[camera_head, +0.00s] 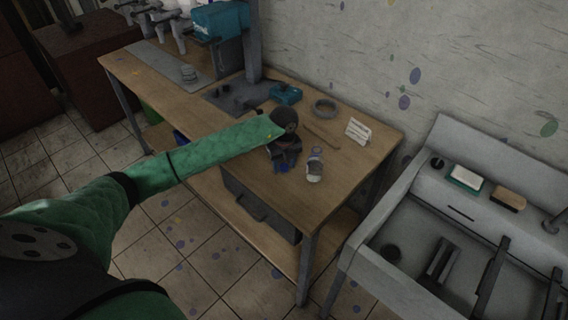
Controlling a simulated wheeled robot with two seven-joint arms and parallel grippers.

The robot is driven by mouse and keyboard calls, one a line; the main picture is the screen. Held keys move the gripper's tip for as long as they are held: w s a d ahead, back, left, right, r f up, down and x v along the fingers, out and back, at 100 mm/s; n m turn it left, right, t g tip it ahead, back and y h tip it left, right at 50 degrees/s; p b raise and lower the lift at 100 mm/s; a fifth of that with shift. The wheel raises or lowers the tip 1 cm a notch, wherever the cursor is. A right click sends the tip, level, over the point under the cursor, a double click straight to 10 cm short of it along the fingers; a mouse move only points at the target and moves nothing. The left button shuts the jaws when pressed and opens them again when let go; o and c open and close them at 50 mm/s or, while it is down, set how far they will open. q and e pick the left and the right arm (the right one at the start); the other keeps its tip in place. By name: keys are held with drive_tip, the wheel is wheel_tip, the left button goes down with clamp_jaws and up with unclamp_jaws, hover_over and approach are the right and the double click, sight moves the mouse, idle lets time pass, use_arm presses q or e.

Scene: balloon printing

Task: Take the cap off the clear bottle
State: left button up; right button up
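A small clear bottle (315,165) stands on the wooden table (350,160) near its front right part. Its top looks dark grey, but the cap is too small to make out clearly. My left gripper (284,165) is just left of the bottle and seems apart from it. It points down over the table, and a bit of blue shows at its lower end. Its fingers are too dark and small to tell whether they are open or shut. My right gripper is out of view.
A roll of tape (325,108), a thin brown stick (322,135) and a white card stand (358,131) lie behind the bottle. A teal object (285,94) sits by the grey press (240,95). A metal sink (400,215) stands right of the table.

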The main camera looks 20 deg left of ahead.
sight(284, 166)
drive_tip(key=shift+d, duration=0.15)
use_arm(q)
drive_tip(key=shift+r, duration=0.35)
drive_tip(key=shift+r+b, duration=0.75)
drive_tip(key=shift+r, duration=0.1)
wheel_tip(284, 166, up, 10)
drive_tip(key=b, duration=0.4)
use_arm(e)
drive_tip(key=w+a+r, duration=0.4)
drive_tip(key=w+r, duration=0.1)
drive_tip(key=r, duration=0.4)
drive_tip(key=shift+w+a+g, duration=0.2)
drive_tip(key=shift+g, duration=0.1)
